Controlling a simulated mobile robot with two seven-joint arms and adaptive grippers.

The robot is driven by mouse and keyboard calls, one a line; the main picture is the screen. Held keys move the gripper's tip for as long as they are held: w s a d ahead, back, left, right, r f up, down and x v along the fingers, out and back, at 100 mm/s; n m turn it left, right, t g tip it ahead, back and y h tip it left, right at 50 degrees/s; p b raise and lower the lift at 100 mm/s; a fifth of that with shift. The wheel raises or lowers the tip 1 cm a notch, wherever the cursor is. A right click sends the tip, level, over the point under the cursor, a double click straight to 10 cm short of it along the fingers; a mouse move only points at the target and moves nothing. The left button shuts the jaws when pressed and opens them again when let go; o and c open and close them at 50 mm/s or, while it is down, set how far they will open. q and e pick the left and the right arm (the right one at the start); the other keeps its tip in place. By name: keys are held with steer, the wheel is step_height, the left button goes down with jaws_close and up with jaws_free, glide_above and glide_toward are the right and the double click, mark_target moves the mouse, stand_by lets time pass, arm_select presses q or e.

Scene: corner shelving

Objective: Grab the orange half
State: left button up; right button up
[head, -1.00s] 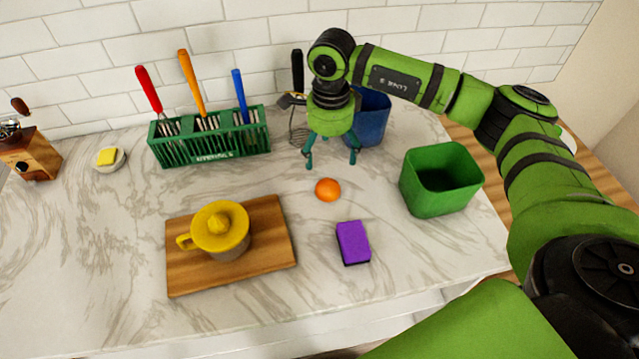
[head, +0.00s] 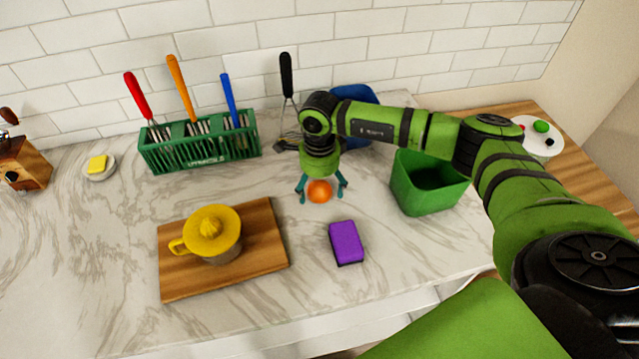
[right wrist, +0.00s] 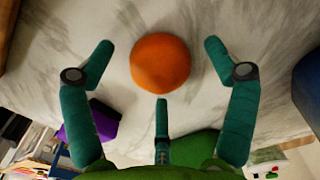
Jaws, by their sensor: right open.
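The orange half (head: 319,191) sits on the marble counter and shows its rounded orange skin. In the right wrist view the orange half (right wrist: 160,63) lies between the spread teal fingers. My right gripper (head: 321,188) is open around the orange half, pointing down, with fingers on either side of it. In the right wrist view my right gripper (right wrist: 160,70) shows gaps between its fingers and the fruit. My left gripper is not in view.
A purple sponge (head: 346,242) lies just in front of the orange half. A yellow juicer (head: 212,232) stands on a wooden board (head: 270,255) to the left. A green bin (head: 432,185) is to the right. A green utensil rack (head: 200,152) stands behind.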

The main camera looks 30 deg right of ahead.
steer(key=c, duration=1.1)
